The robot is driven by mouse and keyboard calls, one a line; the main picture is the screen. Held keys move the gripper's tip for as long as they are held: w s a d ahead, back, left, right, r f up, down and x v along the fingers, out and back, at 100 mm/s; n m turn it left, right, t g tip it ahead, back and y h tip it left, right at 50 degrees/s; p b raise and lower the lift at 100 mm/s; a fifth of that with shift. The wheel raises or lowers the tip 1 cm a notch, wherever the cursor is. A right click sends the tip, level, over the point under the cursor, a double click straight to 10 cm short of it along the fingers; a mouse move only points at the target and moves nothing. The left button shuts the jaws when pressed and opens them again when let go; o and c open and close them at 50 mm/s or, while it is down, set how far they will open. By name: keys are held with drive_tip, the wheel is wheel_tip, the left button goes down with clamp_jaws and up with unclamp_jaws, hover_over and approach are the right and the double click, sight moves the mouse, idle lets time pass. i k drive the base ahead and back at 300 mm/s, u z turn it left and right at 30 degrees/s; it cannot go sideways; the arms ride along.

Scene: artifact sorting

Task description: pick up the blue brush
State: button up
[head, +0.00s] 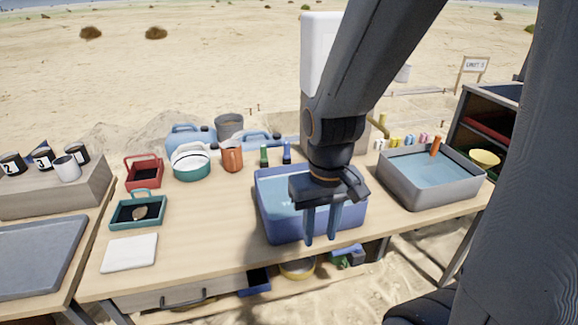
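A small upright blue item (287,153), which looks like the blue brush, stands just behind the blue basin (264,216). A similar green item (264,156) stands to its left. Their lower ends are hidden by the basin's rim. My gripper (321,240) points down in front of the blue basin's right part, with its two fingers apart and nothing seen between them. It is to the right of the blue item and nearer the camera. I cannot tell its exact height over the basin, and it hides part of the basin.
A grey basin (405,190) with water and an orange handle stands to the right. An orange mug (232,157), a teal-and-white pot (191,163) and blue jugs stand behind left. A teal tray (138,211) and a white pad (130,252) lie left. Bare tabletop shows left of the blue basin.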

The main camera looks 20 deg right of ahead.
sight(287, 157)
drive_tip(key=u, duration=0.25)
drive_tip(key=i, duration=1.05)
drive_tip(key=z, duration=0.65)
